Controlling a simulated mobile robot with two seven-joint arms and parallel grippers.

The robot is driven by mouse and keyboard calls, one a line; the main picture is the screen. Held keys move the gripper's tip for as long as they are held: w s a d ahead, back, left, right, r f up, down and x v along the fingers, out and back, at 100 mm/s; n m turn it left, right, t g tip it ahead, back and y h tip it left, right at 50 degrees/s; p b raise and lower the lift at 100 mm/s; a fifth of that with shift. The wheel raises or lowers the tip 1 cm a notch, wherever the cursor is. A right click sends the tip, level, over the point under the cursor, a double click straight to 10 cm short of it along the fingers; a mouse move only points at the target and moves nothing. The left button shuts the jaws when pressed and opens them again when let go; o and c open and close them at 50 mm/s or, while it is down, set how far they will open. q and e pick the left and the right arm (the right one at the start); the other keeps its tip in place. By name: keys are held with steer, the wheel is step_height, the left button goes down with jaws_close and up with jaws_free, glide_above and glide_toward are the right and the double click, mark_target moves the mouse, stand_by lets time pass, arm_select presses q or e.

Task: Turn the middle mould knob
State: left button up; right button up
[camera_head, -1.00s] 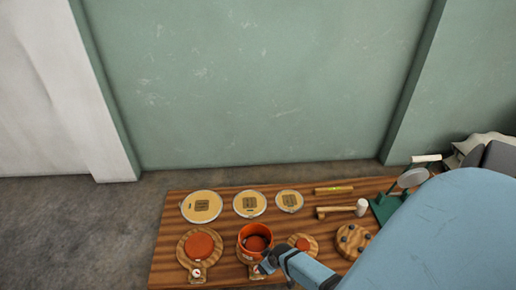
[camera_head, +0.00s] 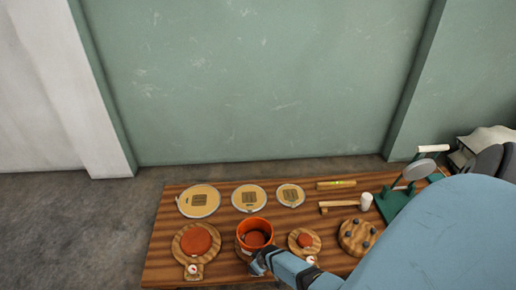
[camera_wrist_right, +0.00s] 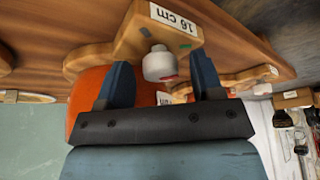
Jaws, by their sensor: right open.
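The middle mould (camera_head: 244,246) is a round wooden base with an orange ring (camera_head: 255,224) standing on it, on the front part of the table. Its front tab shows in the right wrist view with a "16 cm" label (camera_wrist_right: 173,18). The white mould knob (camera_wrist_right: 158,66) with a red mark sits on that tab. My right gripper (camera_wrist_right: 160,68) is open, with one finger on each side of the knob and visible gaps beside it. In the head view my right gripper (camera_head: 258,263) covers the knob. My left gripper is not in view.
The wooden table (camera_head: 170,240) also holds a left mould (camera_head: 196,240) and a smaller right mould (camera_head: 304,240), each with a knob. Several round skins (camera_head: 199,201) lie behind. A mallet (camera_head: 340,206), a peg disc (camera_head: 357,237) and a green stand (camera_head: 393,203) are at right.

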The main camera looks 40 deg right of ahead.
steer(key=c, duration=0.9)
steer(key=shift+a+r+m+h+p, duration=0.1)
steer(key=shift+r+m+h+p, duration=0.25)
steer(key=shift+m+p, duration=0.6)
steer(key=shift+f+m+h, duration=0.15)
steer(key=shift+m+h, duration=0.1)
steer(key=shift+m, duration=0.2)
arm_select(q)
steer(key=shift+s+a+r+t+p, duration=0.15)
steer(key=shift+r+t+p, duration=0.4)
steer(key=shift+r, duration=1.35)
arm_select(e)
steer(key=shift+f+m+h, duration=0.2)
steer(key=shift+m+h, duration=0.1)
steer(key=shift+m, duration=0.6)
steer(key=o, duration=0.9)
